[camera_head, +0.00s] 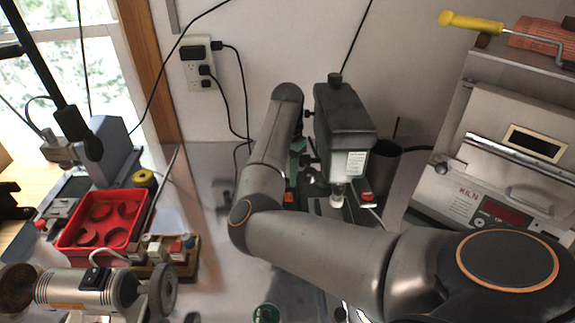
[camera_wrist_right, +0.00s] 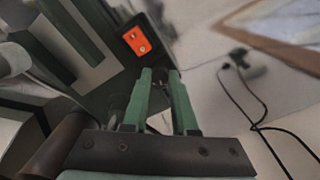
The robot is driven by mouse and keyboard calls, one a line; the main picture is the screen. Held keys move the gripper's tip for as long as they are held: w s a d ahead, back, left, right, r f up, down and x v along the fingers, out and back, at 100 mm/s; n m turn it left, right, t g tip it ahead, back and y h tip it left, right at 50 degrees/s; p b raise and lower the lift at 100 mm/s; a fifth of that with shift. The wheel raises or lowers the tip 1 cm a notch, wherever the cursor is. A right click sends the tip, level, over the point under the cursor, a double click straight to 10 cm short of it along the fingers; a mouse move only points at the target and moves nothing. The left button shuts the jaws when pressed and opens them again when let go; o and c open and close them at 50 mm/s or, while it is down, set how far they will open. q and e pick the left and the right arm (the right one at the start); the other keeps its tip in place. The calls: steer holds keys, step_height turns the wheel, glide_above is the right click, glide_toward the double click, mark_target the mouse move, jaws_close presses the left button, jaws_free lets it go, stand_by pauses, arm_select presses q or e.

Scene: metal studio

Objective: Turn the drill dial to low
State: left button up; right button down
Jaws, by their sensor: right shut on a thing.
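The drill (camera_head: 345,125) is a dark drill press with a boxy head, standing on a green base against the back wall. My right arm reaches in from the right and bends around to the drill's left side. My right gripper (camera_head: 297,158) has green fingers and is mostly hidden by the wrist in the head view. In the right wrist view the gripper (camera_wrist_right: 159,76) is shut on a small dark part at the drill's side, which looks like the drill dial. Its setting cannot be read. An orange switch (camera_wrist_right: 137,40) sits just beyond the fingertips. My left gripper cannot be made out.
A kiln (camera_head: 500,190) stands close on the right. On the left are a red tray (camera_head: 63,243), a wooden block with small parts (camera_head: 180,254) and a bench grinder (camera_head: 85,288). Black cables hang from the wall outlet (camera_head: 197,72) behind my wrist.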

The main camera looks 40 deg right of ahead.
mark_target(288, 180)
steer(key=n, duration=0.4)
steer(key=shift+n, duration=0.4)
stand_by(0.4)
steer(key=c, duration=1)
jaws_free()
steer(key=shift+r, duration=0.1)
step_height(288, 180, up, 12)
steer(key=shift+r, duration=0.2)
steer(key=shift+o, duration=0.3)
